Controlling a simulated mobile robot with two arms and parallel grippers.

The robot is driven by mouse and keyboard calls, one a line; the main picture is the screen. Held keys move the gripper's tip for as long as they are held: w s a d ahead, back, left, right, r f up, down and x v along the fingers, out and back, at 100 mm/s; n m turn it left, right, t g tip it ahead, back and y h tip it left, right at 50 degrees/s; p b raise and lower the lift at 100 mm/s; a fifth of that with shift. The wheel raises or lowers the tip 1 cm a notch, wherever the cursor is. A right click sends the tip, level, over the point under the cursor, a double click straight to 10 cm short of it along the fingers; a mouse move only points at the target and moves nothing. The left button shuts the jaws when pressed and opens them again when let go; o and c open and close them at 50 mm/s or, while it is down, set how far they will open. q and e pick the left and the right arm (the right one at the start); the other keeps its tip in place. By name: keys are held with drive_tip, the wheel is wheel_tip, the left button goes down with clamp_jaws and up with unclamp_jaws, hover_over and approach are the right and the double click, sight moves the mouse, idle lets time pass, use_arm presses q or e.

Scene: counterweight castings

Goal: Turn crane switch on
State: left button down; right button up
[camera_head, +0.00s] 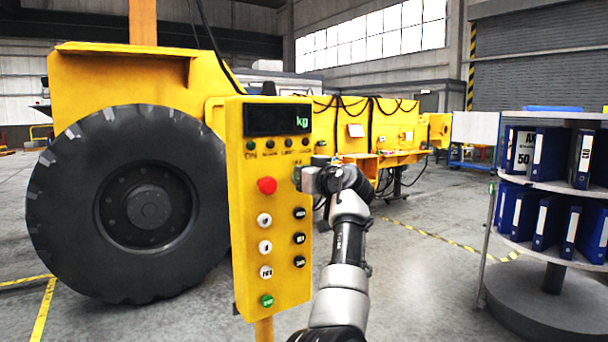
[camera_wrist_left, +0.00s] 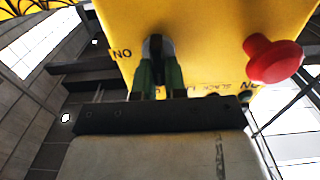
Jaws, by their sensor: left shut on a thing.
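The crane control box is a yellow panel (camera_head: 240,230) on a post, left of centre in the head view. Its yellow face (camera_wrist_left: 215,35) fills the top of the left wrist view. My left gripper (camera_head: 301,177) is at the panel's right side, level with the red button (camera_head: 267,185). In the left wrist view its green-padded fingers (camera_wrist_left: 158,72) are shut on a dark switch knob (camera_wrist_left: 154,46), which they partly cover. The red button (camera_wrist_left: 272,58) stands out to the right there. The knob's exact angle is unclear. My right gripper is not in view.
A dark display (camera_head: 277,119) reading "kg" tops the panel, with several buttons below. A yellow machine with a large black tyre (camera_head: 125,205) stands behind on the left. A round shelf (camera_head: 548,255) with blue binders stands right. Floor between is clear.

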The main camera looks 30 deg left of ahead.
use_arm(q)
drive_tip(key=m+p, duration=0.2)
drive_tip(key=shift+w+r+p, duration=0.15)
drive_tip(key=shift+p, duration=0.15)
drive_tip(key=shift+w+d+f+m+p, duration=0.1)
drive_tip(key=shift+w+f+m+p, duration=0.2)
drive_tip(key=shift+m+p, duration=2)
drive_tip(key=shift+w+d+f+m+p, duration=0.1)
drive_tip(key=shift+f+m+p, duration=0.25)
drive_tip(key=shift+m+p, duration=1.95)
drive_tip(key=shift+w+d+f+m+p, duration=0.1)
drive_tip(key=shift+w+f+m+p, duration=0.2)
drive_tip(key=shift+m+p, duration=2)
drive_tip(key=shift+s+f+m+b, duration=0.1)
drive_tip(key=shift+m+b, duration=0.95)
drive_tip(key=shift+m, duration=0.15)
drive_tip(key=c, duration=1.2)
unclamp_jaws()
